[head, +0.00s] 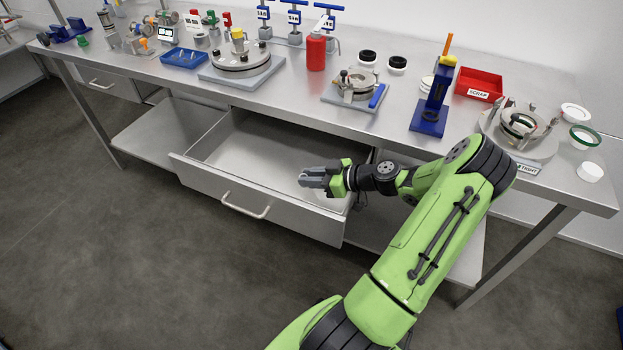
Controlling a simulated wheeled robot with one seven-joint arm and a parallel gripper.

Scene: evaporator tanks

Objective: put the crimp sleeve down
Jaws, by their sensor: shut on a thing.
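My gripper (306,178) is over the right part of the open drawer (240,158) below the bench. Its grey fingers point left and are shut on the crimp sleeve, which is too small and too covered by the fingers to make out. The drawer is pulled out toward me and its visible floor looks bare. The fingers' height above the drawer floor is hard to tell from this view.
The drawer's front panel with its handle (245,208) stands nearest me. The bench top (300,88) above carries a red bottle (316,52), a blue tray (184,58), a blue press (432,108) and a red scrap bin (479,84). The bench edge overhangs the drawer's back.

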